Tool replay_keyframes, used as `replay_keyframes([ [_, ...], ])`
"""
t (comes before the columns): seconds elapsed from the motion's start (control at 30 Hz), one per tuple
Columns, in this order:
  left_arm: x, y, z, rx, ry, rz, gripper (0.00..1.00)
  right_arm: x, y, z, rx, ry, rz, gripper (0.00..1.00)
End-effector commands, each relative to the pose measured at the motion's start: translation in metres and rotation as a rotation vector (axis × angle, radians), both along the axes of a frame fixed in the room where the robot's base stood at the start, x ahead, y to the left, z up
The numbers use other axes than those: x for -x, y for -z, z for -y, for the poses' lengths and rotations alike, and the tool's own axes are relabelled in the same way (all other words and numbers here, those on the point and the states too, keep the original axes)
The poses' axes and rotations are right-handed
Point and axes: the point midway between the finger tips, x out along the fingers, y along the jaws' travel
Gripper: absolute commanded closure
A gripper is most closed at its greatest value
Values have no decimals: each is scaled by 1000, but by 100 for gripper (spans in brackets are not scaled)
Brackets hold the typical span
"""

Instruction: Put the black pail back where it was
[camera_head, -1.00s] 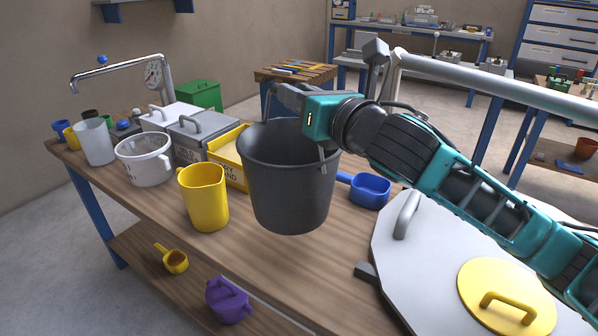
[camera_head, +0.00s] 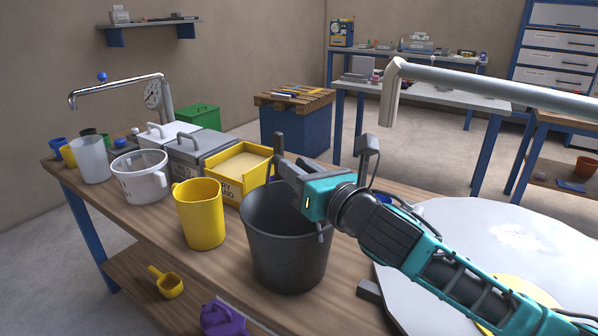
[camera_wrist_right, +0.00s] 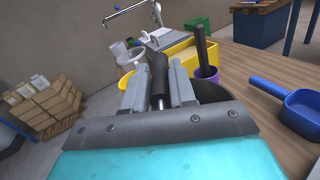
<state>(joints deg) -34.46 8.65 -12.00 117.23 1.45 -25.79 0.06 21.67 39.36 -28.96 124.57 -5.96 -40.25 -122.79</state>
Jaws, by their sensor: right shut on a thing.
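The black pail (camera_head: 288,255) stands upright at the middle of the wooden bench, near its front edge. I cannot tell whether its base touches the bench top. My right gripper (camera_head: 286,170) is over the pail's rim, shut on the pail's handle. In the right wrist view the black handle grip (camera_wrist_right: 159,78) sits between the fingers, and part of the dark pail (camera_wrist_right: 212,91) shows behind them. My left gripper is in neither view.
A yellow jug (camera_head: 199,215) stands close left of the pail. A yellow sand box (camera_head: 238,172) is behind it. A purple container (camera_wrist_right: 206,74) with an upright dark handle is close behind the pail. A blue scoop (camera_wrist_right: 302,110) and a large pale lid (camera_head: 480,240) lie to the right.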

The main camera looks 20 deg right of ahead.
Motion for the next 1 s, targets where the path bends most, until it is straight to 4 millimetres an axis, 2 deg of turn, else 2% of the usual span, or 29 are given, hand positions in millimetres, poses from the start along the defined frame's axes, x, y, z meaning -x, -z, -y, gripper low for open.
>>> replay_keyframes([
  [0.1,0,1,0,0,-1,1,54,0,2,0,-1,-1,2,100],
  [0.13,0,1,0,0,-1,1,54,0,3,0,-1,0,-1,72],
  [0.37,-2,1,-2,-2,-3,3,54,0,2,0,0,0,-1,50],
  [0.7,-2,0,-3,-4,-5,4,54,3,0,1,1,0,-1,49],
  [0.87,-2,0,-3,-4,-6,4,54,25,1,7,4,-1,-2,49],
  [1.0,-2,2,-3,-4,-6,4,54,53,3,15,4,-1,-4,49],
])
